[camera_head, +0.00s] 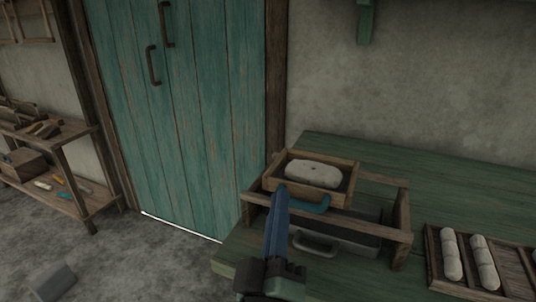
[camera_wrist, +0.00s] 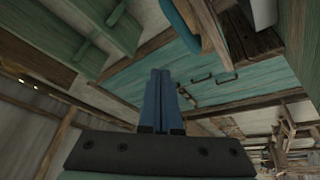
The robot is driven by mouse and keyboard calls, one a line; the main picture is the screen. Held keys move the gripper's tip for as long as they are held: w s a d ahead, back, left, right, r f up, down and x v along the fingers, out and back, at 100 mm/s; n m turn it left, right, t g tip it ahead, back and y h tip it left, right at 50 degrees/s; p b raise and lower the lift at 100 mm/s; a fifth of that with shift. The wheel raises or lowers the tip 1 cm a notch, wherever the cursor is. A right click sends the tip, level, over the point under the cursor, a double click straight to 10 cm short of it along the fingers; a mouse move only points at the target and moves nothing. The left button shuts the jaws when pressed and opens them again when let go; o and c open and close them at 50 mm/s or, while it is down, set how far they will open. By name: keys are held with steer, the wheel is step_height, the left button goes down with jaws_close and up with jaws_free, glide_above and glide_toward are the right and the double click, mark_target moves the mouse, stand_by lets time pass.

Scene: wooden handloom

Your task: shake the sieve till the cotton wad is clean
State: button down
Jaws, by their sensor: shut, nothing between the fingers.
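The sieve, a shallow wooden box frame (camera_head: 351,183) with a teal handle (camera_head: 318,205) at its front, sits on a wooden stand (camera_head: 402,235) on the green table. The cotton wad (camera_head: 313,174), whitish with a small dark speck or two on top, lies in it. The sieve's bottom is hidden. My gripper (camera_head: 281,190), with long blue fingers, points up just left of the sieve handle. I cannot tell whether it touches the handle. In the wrist view the fingers (camera_wrist: 161,72) are together and hold nothing.
A grey tray with a handle (camera_head: 315,245) is under the stand. A wooden tray (camera_head: 432,262) with several cotton rolls lies at the right of the green table (camera_head: 460,185). A teal door (camera_head: 185,120) and a tool shelf (camera_head: 70,135) stand left. The table behind the sieve is clear.

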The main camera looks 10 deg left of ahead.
steer(key=s+a+f+n+g+y+p, duration=0.2)
steer(key=s+a+n+g+p, duration=0.15)
steer(key=n+p, duration=0.6)
steer(key=w+p, duration=0.2)
steer(key=w+m+p, duration=0.1)
steer(key=w+p, duration=0.2)
steer(key=w+m+p, duration=0.1)
steer(key=w+p, duration=0.1)
steer(key=w, duration=0.1)
steer(key=shift+d+f+p, duration=0.3)
steer(key=shift+d, duration=0.05)
steer(key=shift+d+f, duration=0.25)
steer(key=shift+d, duration=0.1)
steer(key=shift+p, duration=0.3)
